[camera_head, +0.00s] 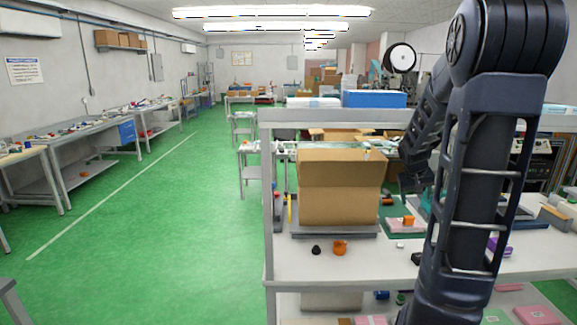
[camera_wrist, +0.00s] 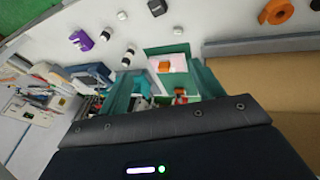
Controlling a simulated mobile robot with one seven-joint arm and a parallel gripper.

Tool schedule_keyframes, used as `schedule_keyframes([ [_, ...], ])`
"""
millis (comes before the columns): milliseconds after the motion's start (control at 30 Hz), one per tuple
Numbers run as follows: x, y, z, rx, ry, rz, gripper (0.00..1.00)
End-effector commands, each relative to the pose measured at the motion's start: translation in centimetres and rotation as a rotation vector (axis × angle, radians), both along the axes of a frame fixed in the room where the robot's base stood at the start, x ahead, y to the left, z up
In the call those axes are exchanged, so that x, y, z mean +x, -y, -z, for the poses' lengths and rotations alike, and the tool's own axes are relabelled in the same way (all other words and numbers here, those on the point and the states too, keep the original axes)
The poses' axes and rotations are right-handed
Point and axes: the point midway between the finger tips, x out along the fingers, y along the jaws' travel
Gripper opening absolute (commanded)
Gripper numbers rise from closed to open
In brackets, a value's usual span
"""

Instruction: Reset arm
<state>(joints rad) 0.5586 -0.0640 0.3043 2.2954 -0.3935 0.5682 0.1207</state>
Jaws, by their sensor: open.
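My arm (camera_head: 480,170) rises in front of the right part of the workbench in the head view and hides part of it. My gripper (camera_wrist: 163,82) shows in the wrist view as two teal fingers standing apart. It is open, and I see nothing held between the fingers. Beyond them lies a pink and green block (camera_wrist: 170,66) with an orange piece on it, on the white bench top.
A cardboard box (camera_head: 340,187) stands on a grey tray on the bench (camera_head: 330,262). An orange part (camera_head: 340,247) and a black knob (camera_head: 316,250) lie before it. A purple part (camera_wrist: 81,40) lies on the bench. The green floor (camera_head: 150,230) at left is open.

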Motion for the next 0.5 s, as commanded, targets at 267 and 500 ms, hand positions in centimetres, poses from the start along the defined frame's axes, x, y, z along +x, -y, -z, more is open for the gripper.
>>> schedule_keyframes([
  [267,-4.1,-3.0,-3.9,-0.003,0.041,0.031,0.66],
  [500,-8.9,-6.0,-7.1,0.028,0.089,0.056,0.66],
])
